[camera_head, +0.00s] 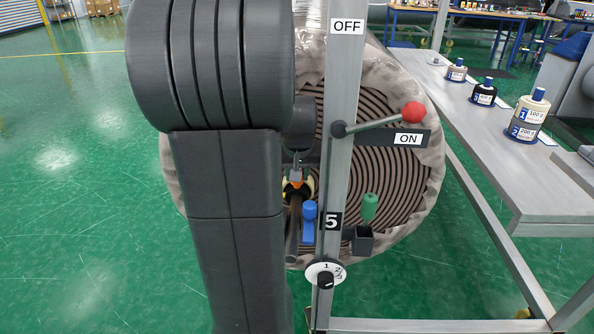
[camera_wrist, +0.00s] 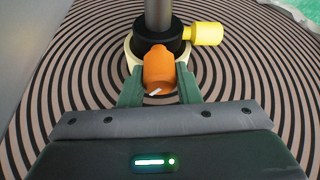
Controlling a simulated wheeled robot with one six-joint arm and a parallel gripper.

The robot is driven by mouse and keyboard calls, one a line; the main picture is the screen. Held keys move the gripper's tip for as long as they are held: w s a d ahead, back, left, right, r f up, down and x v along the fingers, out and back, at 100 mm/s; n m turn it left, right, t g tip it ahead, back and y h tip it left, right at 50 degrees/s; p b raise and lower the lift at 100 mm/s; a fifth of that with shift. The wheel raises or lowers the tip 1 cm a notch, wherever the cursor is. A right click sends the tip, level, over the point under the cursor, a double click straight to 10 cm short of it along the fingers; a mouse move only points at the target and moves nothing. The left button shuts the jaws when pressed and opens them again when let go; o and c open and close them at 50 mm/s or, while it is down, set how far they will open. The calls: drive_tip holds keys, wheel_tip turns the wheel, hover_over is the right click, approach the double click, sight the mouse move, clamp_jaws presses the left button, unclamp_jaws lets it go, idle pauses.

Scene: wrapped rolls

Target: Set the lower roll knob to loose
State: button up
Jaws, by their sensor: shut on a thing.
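An orange knob (camera_wrist: 158,70) with a small white mark shows in the wrist view, in front of a black collar (camera_wrist: 157,40) with a pale ring around a grey shaft. My gripper (camera_wrist: 160,84) is shut on the orange knob, one green finger at each side. A yellow knob (camera_wrist: 203,34) sticks out to the right of the collar. The large wrapped roll (camera_wrist: 255,90) with its spiral end lies behind. In the head view the orange knob (camera_head: 297,178) is small and partly hidden by my arm. No "loose" marking can be read.
A grey post (camera_head: 342,110) stands right of my arm, with OFF and ON labels, a red-tipped lever (camera_head: 385,121), a white dial (camera_head: 325,273) and blue (camera_head: 309,218) and green (camera_head: 370,206) handles. A bench (camera_head: 480,130) with bottles runs along the right. Green floor is clear at left.

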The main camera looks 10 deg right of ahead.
drive_tip(key=o, duration=1)
wheel_tip(320, 180, up, 10)
drive_tip(key=shift+r+p, duration=0.1)
drive_tip(key=shift+p, duration=1.15)
